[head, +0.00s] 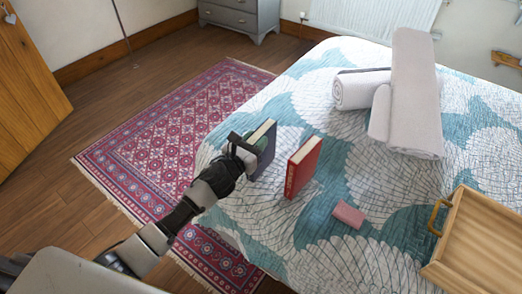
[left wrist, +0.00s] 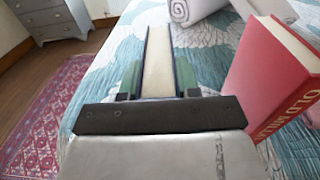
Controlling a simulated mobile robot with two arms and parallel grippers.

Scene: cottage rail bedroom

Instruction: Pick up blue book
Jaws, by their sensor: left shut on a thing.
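The blue book (head: 266,146) stands upright near the bed's left edge in the head view. My left gripper (head: 250,146) is at its left end, shut on it. In the left wrist view, the book's pale page edge (left wrist: 158,62) runs away from me, with its dark cover edges between the two green-padded fingers of my gripper (left wrist: 158,82). I cannot tell whether the book still touches the bed. My right gripper is in neither view.
A red book (head: 302,168) stands upright just right of the blue book. A pink block (head: 348,214), a wooden tray (head: 480,240) and rolled towels (head: 410,95) lie on the patterned bed (head: 300,235). A red rug (head: 165,140) covers the floor at left.

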